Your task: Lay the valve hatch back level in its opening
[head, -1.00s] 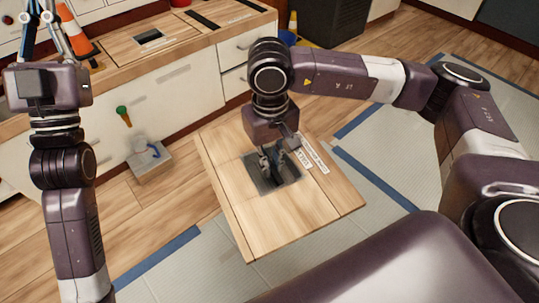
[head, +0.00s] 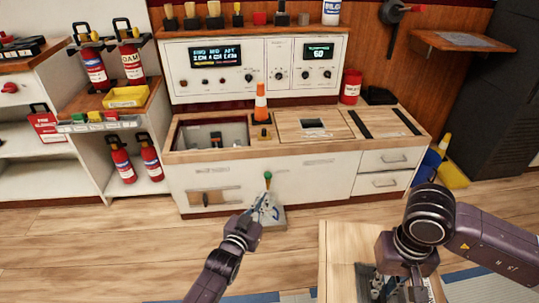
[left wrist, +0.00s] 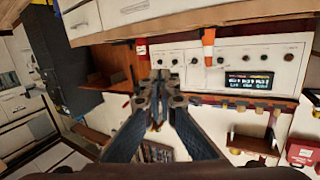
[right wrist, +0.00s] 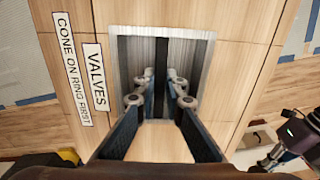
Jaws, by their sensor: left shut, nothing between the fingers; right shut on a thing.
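The valve hatch (head: 337,240) is a wooden panel at the lower right of the head view, above the floor in front of the cabinet. The right wrist view shows its face (right wrist: 238,45) with a "VALVES" label and a recessed handle bar (right wrist: 160,75). My right gripper (right wrist: 160,98) is shut on that bar; in the head view (head: 385,285) it is partly cut off. An open compartment (head: 207,135) lies in the countertop's left part; its inside is partly visible. My left gripper (head: 264,208) is shut and empty, below the counter edge in the head view.
An orange cone (head: 261,105) stands at the compartment's right side. A closed hatch with a dark recess (head: 312,124) is further right on the counter. A grey box (head: 272,217) lies on the floor behind my left gripper. A shelf with extinguishers (head: 121,160) stands left.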

